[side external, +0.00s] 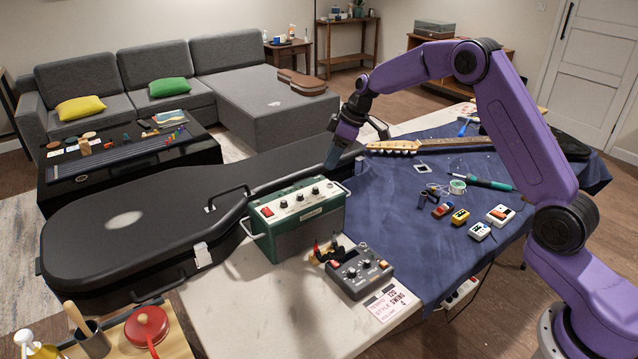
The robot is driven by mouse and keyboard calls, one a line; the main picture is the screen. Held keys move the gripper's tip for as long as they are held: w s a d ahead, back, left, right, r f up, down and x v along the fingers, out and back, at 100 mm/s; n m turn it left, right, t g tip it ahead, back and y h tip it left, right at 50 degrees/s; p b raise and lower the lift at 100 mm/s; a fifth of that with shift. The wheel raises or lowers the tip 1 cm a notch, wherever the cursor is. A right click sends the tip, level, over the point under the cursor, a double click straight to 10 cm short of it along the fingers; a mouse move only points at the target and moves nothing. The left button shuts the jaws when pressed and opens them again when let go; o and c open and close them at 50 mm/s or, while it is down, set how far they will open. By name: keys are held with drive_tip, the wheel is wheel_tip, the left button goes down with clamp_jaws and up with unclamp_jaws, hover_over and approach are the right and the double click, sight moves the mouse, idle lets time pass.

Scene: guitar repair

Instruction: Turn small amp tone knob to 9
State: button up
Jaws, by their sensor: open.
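The small amp (297,238) is a green box with a pale control panel on top, standing on the table's pale surface beside the guitar case. Its panel carries a red switch (267,211) at the left and a row of several small dark knobs (299,197). The knob labels and pointer positions are too small to read, so I cannot tell which is the tone knob or its setting. My gripper (331,162) is open and points down, above and behind the amp's right end. It appears apart from the knobs and empty.
A large black guitar case (130,235) with a raised handle lies left of the amp. A grey device with knobs (358,271) and a printed card (390,303) sit in front. A blue cloth (385,215) at right bears a guitar neck (430,145), pedals (480,231) and tools.

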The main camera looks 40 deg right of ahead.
sight(316, 188)
drive_tip(key=x, duration=1)
drive_tip(key=shift+c, duration=0.3)
clamp_jaws()
